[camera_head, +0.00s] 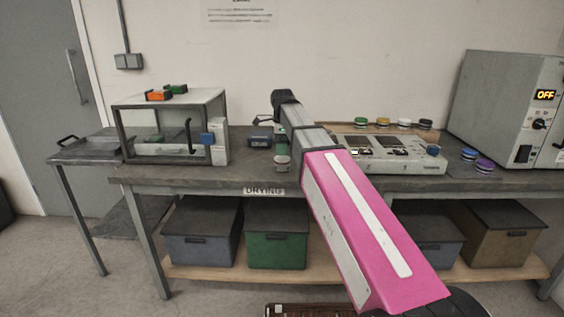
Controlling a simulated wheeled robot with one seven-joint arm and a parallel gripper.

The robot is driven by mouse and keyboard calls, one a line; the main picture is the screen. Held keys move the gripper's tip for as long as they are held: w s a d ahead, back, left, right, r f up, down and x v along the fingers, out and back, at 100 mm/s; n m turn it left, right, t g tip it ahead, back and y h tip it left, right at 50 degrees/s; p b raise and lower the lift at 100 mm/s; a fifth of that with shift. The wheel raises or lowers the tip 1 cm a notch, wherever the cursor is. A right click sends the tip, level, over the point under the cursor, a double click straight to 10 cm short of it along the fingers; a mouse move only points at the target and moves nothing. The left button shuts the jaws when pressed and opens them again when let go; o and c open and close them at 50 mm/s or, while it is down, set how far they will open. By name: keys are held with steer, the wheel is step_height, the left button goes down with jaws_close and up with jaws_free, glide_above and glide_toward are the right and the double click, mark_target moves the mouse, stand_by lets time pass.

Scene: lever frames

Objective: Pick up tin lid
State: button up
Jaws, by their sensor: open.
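My arm reaches over the bench, and its dark wrist (286,98) hides much of what is behind it. My gripper (277,132) is partly hidden below the wrist; it is open, with nothing seen held. A small grey tin (282,163) stands on the bench just below it; I cannot tell whether they touch. Several tins with coloured lids stand along the back, including a green lid (361,121) and a white lid (404,122). A blue lid (469,153) and a purple lid (484,163) are at the right. I cannot tell which lid is meant.
A framed glass case (172,107) with orange and green blocks on top stands at the left. A dark blue block (260,141) lies beside the gripper. A grey panel unit (390,152) is right of my arm, and an oven (503,100) is at the far right.

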mark_target(282, 158)
steer(key=f, duration=0.4)
steer(key=shift+s+f, duration=0.2)
steer(key=shift+f, duration=0.2)
steer(key=c, duration=1)
